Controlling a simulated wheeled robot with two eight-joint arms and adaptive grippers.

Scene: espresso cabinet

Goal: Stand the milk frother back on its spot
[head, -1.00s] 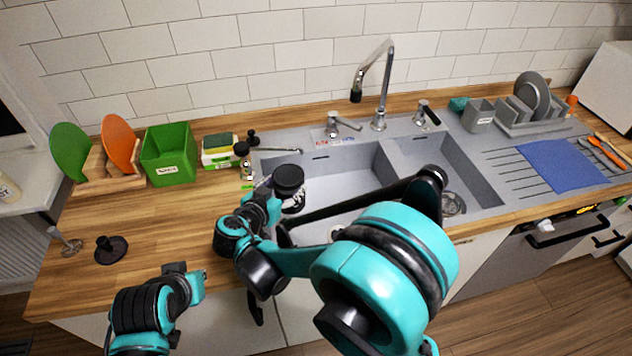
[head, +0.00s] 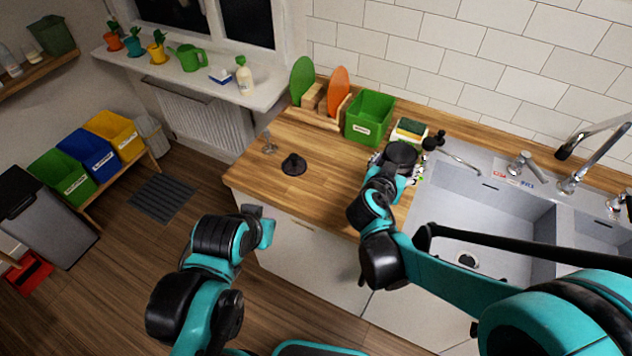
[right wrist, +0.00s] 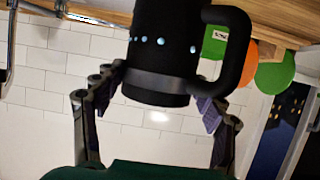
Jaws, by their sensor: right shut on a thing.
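My right gripper (head: 386,168) is shut on the milk frother (right wrist: 165,45), a black mug-like body with a looped handle and small blue lights. In the head view the frother (head: 401,154) shows as a dark round top above the worktop by the sink's left edge. In the right wrist view, the picture is upside down and the fingers (right wrist: 155,95) clasp its body from both sides. A flat black round base (head: 293,166) with a raised centre lies bare on the worktop to the left. My left gripper (head: 258,220) is in front of the counter, its fingers unclear.
A plate rack (head: 318,112), green bin (head: 370,118) and sponge holder (head: 409,131) line the back. The sink (head: 490,215) is on the right. The wooden worktop (head: 330,180) is clear around the base.

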